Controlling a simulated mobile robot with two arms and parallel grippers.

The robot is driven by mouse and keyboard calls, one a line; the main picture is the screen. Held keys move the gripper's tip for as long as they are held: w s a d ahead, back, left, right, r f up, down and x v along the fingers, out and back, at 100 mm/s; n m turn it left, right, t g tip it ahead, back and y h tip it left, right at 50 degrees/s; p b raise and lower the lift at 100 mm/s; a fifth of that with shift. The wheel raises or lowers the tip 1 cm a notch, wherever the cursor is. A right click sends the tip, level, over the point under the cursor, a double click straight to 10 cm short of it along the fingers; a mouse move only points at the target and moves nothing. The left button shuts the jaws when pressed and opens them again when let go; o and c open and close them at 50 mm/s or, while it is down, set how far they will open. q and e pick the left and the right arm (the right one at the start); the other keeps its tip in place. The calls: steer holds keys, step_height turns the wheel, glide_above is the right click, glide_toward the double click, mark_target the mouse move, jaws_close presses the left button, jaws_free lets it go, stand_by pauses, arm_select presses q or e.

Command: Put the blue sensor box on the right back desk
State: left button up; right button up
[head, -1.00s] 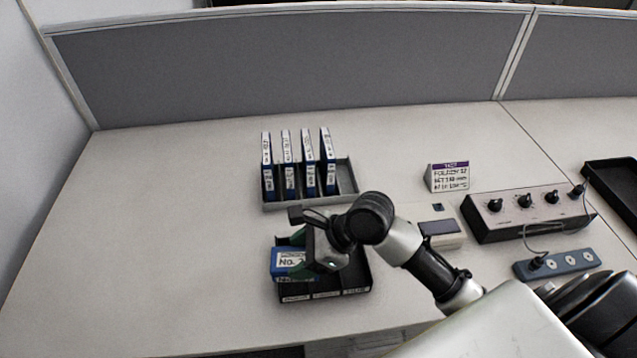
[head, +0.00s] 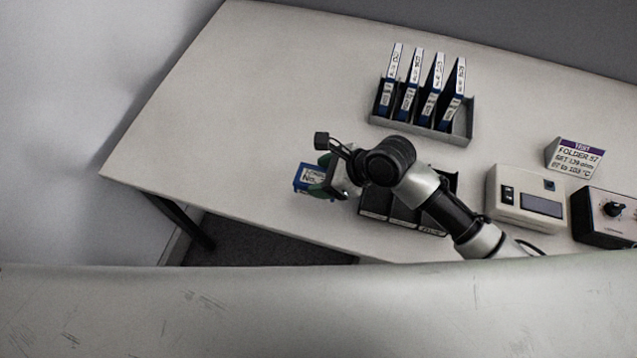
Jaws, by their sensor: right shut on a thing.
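The blue sensor box (head: 308,179), with a white label on top, is at the left side of my right gripper (head: 335,180). My right gripper is shut on it. The jaws cover the box's right side. The box is just left of a black compartment tray (head: 373,205) on the desk (head: 235,120). Whether it touches the desk top I cannot tell. My left gripper is not in view.
A grey rack (head: 455,134) holds several blue-and-white folders (head: 435,90) behind the gripper. To the right are a beige meter box (head: 515,198), a sign (head: 575,157) and a knobbed panel (head: 612,222). The desk's left part is clear.

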steer(key=shift+x, duration=0.75)
step_height(320, 180, down, 3)
steer(key=shift+f+b, duration=0.1)
steer(key=shift+b, duration=0.2)
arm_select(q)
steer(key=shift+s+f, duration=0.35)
arm_select(e)
steer(key=shift+a+f, duration=0.1)
steer(key=shift+f, duration=0.1)
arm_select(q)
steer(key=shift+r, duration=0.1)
arm_select(e)
steer(key=shift+f, duration=0.1)
steer(key=o, duration=1)
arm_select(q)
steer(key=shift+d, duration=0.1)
arm_select(e)
steer(key=shift+d+r, duration=0.2)
steer(key=shift+r, duration=0.05)
arm_select(q)
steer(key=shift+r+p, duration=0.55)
steer(key=shift+p, duration=0.1)
arm_select(e)
steer(key=v, duration=1.1)
steer(key=shift+s+r, duration=0.15)
steer(key=shift+r, duration=0.05)
